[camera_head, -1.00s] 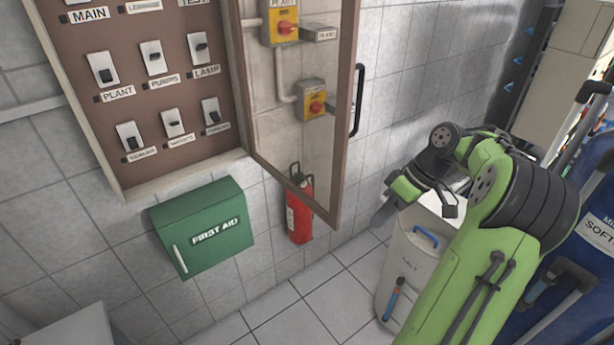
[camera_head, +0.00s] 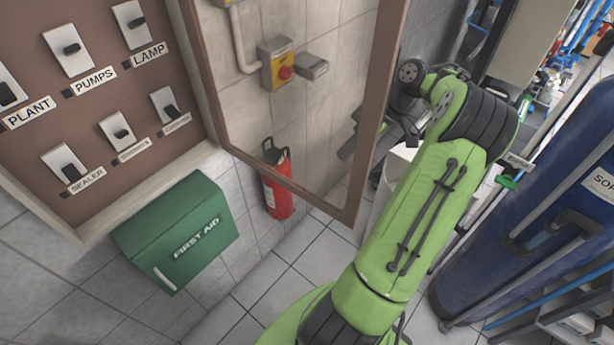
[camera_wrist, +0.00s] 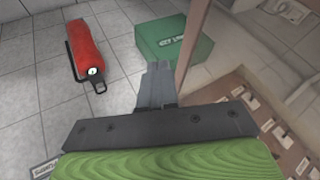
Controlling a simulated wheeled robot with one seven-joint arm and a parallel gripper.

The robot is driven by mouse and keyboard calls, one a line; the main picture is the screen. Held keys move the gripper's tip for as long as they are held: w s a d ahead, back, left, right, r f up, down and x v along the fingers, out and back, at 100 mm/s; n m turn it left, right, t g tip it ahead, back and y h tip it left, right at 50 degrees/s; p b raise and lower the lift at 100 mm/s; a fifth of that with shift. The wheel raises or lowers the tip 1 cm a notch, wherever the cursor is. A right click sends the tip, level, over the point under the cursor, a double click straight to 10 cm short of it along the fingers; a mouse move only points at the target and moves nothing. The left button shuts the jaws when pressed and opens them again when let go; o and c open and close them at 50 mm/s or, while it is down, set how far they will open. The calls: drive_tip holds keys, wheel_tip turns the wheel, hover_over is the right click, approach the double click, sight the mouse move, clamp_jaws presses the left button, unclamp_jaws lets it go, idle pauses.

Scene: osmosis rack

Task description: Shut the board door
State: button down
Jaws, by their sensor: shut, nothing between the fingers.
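The board door (camera_head: 372,120), a brown frame around a clear panel, stands open, swung out from the right side of the brown switch board (camera_head: 120,110). My gripper (camera_head: 348,147) is shut and empty. In the head view it shows through the panel, behind the door near its free edge. In the wrist view the shut fingers (camera_wrist: 157,82) point ahead beside the door's brown frame edge (camera_wrist: 190,45), close to it; I cannot tell whether they touch. The board with its switches also shows at the right of the wrist view (camera_wrist: 255,95).
A green first aid box (camera_head: 178,232) hangs below the board. A red extinguisher (camera_head: 278,190) is on the wall behind the door. A large blue tank (camera_head: 545,210) stands at the right. Tiled floor (camera_head: 285,285) is clear below the door.

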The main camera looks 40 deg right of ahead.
sight(315, 185)
drive_tip(key=a+f+b, duration=0.1)
drive_tip(key=a+f, duration=0.1)
drive_tip(key=w+a+f+b, duration=0.1)
drive_tip(key=a+f, duration=0.2)
drive_tip(key=w+a+f+b, duration=0.1)
drive_tip(key=a+f, duration=0.1)
drive_tip(key=a, duration=0.1)
drive_tip(key=shift+a+f, duration=0.15)
drive_tip(key=shift+a, duration=0.1)
drive_tip(key=shift+a, duration=0.1)
